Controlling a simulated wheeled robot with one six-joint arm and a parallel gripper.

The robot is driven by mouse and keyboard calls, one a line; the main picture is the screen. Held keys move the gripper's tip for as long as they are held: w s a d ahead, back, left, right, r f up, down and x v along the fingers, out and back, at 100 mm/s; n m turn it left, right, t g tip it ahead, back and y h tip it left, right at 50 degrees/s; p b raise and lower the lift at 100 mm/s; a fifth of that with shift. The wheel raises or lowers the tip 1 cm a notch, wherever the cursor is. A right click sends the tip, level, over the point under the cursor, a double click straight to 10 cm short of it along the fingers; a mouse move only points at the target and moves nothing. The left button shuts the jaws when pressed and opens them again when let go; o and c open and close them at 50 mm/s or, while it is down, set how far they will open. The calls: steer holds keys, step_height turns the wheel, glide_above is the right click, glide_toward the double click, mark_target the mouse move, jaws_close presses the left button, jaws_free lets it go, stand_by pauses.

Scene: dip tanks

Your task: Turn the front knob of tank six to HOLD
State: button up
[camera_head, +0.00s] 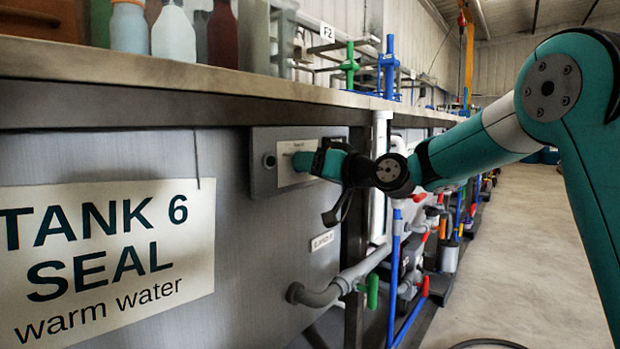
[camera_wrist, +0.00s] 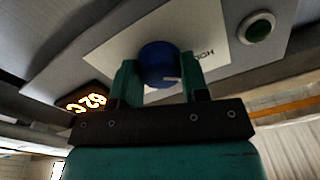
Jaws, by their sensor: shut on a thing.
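The tank six control panel (camera_head: 264,182) is on the tank's front, under the bench edge. A sign (camera_head: 110,250) reading "TANK 6 SEAL warm water" hangs to its left. In the wrist view the blue round knob (camera_wrist: 158,58) sits on the panel's pale plate (camera_wrist: 112,52), with a small white mark near its lower right edge. My gripper (camera_wrist: 160,74) is shut on the knob, one finger on each side. The plate's lettering is partly covered, so the knob's setting cannot be read.
A green round button (camera_wrist: 257,28) and a lit orange display (camera_wrist: 84,102) flank the knob. Bottles (camera_head: 173,35) stand on the bench above. A grey pipe (camera_head: 335,290) and a green-handled valve (camera_head: 372,291) are below right. The aisle floor (camera_head: 540,250) is open.

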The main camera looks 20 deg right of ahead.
steer(key=shift+f+n+b, duration=0.1)
steer(key=shift+n+b, duration=0.3)
steer(key=shift+n, duration=0.1)
steer(key=o, duration=0.9)
steer(key=v, duration=1.7)
steer(key=shift+s+d+p, duration=0.15)
steer(key=shift+p, duration=0.2)
